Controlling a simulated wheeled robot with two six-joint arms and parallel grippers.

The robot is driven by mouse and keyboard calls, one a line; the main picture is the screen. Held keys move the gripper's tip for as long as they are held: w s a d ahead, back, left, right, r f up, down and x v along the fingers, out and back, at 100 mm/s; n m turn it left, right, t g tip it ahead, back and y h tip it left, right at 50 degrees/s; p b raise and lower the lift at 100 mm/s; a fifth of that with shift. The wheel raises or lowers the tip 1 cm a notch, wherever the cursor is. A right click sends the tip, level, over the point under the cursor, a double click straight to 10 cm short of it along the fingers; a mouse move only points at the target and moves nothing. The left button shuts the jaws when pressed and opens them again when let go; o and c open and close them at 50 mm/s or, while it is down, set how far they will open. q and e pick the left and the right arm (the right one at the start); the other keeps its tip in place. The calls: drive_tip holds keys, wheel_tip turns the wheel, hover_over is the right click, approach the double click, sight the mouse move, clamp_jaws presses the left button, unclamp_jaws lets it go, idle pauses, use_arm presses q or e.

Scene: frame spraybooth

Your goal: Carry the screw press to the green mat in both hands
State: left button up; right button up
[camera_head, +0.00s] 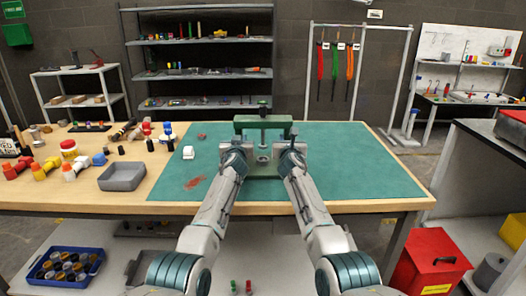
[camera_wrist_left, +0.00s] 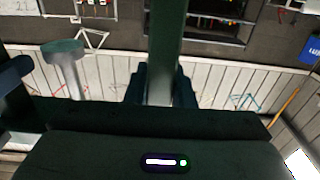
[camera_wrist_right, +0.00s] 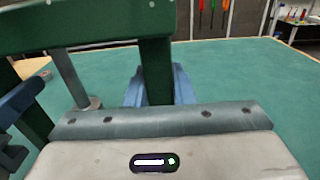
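The dark green screw press (camera_head: 264,122) stands upright over the green mat (camera_head: 365,170), near the middle of the bench. Its base shows between my arms; I cannot tell whether it touches the mat. My left gripper (camera_head: 236,150) is at its left post, and my right gripper (camera_head: 291,150) is at its right post. In the left wrist view the post (camera_wrist_left: 167,45) passes between dark fingers closed about it. In the right wrist view the other post (camera_wrist_right: 156,70) sits between the blue fingers. The lower ends of the posts are hidden there.
Left of the mat are a grey tray (camera_head: 122,176), red and yellow fittings and small jars. The mat's right side is clear. A red bin (camera_head: 430,262) stands on the floor at right.

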use_arm(q)
clamp_jaws()
use_arm(e)
clamp_jaws()
idle(0.8)
